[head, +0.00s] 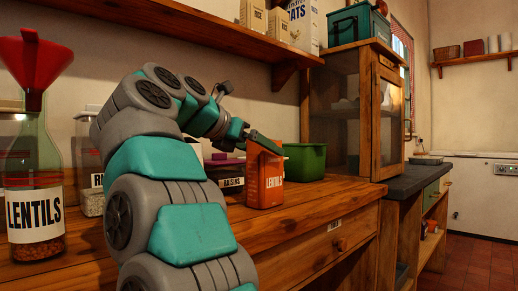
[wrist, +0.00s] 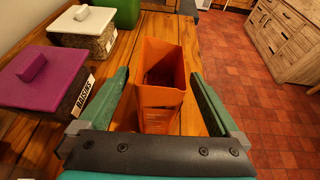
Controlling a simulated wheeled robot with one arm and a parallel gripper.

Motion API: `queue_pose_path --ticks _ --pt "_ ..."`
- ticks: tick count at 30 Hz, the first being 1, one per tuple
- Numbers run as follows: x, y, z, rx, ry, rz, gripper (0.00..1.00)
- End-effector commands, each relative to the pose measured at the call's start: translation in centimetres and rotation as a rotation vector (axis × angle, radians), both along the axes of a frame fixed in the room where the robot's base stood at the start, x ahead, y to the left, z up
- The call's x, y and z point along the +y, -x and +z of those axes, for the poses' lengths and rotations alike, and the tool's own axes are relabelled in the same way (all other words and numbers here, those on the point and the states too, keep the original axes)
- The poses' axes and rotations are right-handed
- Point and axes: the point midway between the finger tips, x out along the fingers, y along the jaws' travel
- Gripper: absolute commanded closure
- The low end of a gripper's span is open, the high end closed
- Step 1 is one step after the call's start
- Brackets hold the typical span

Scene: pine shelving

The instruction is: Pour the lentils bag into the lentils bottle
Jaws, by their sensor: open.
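The orange lentils bag (head: 265,178) stands upright on the wooden counter. In the wrist view the bag (wrist: 163,92) has an open top and stands between the two green fingers of my gripper (wrist: 165,98). The fingers are open, with a gap on each side of the bag. In the head view my gripper (head: 262,143) is at the bag's upper part. The lentils bottle (head: 33,185) stands at the far left, with a red funnel (head: 34,62) in its neck and some lentils at its bottom. My arm hides the counter between them.
A raisins container with a purple lid (wrist: 42,72) and a white-lidded jar (wrist: 84,27) stand left of the bag in the wrist view. A green bin (head: 305,161) stands behind the bag. A shelf (head: 180,30) runs above. The counter's front edge is close.

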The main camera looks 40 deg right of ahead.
Motion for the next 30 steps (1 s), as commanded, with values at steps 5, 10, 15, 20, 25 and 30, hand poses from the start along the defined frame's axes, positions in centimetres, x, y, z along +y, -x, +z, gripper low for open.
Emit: queue_pose_path --ticks 5,10,15,20,25,30 --pt "0.5 0.0 0.3 0.001 0.001 0.002 0.02" --pt "2.7 0.2 1.2 -0.004 0.001 0.004 0.02" --pt "5.6 0.4 2.4 0.001 0.001 0.004 0.02" --pt "7.0 0.8 3.0 -0.001 0.0 0.002 0.02" --pt "7.2 0.9 3.0 0.001 -0.001 0.001 0.02" --pt "7.2 0.9 3.0 0.001 -0.001 0.001 0.02"
